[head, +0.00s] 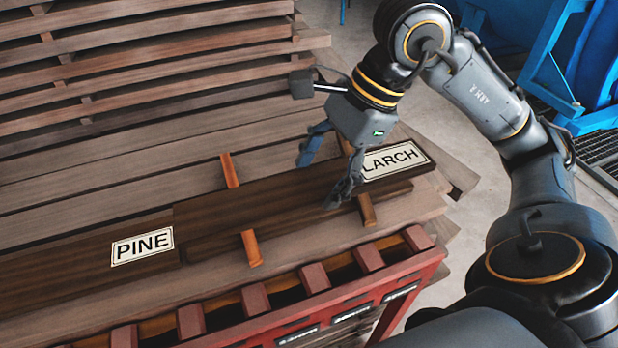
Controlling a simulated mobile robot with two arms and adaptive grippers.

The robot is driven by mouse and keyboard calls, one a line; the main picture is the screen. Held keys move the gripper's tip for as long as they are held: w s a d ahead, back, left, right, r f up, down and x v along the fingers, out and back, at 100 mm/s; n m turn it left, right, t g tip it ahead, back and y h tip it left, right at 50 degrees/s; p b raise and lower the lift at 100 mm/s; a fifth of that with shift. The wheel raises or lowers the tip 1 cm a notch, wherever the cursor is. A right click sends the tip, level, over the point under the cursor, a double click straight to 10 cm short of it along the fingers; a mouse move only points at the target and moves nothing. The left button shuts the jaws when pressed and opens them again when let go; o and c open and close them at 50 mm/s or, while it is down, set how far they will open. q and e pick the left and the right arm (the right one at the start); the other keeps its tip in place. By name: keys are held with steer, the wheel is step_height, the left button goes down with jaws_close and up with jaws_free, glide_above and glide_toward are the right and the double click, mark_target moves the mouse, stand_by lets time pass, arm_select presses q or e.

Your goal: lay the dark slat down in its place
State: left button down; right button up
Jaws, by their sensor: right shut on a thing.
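The dark slat (275,204) lies lengthwise over two orange-brown spacer sticks (250,248) on top of the plank stack. A white plate reading LARCH (394,160) is at its right end. My right gripper (325,172) comes down from above and is shut on the slat left of the plate, one finger on the far side and one on the near side. Whether the slat rests fully on the sticks, I cannot tell. Another dark board (60,275) lies to the left, with a plate reading PINE (142,246) near its right end. My left gripper is out of view.
Stacked brown planks (150,60) rise at the back left. A red slotted frame (370,290) with small labels runs along the front. Blue machinery (560,70) stands at the back right. Grey floor shows right of the stack.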

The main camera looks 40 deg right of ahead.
steer(key=w+d+f+p, duration=0.1)
steer(key=w+f, duration=0.2)
steer(key=w+d+f+p, duration=0.2)
steer(key=w+f, duration=0.2)
steer(key=w+d+f+p, duration=0.2)
steer(key=w+f, duration=0.1)
steer(key=f, duration=0.1)
steer(key=shift+w+f, duration=0.2)
steer(key=shift+w, duration=0.2)
steer(key=shift+f, duration=0.3)
steer(key=shift+f+b, duration=0.65)
steer(key=shift+b, duration=0.25)
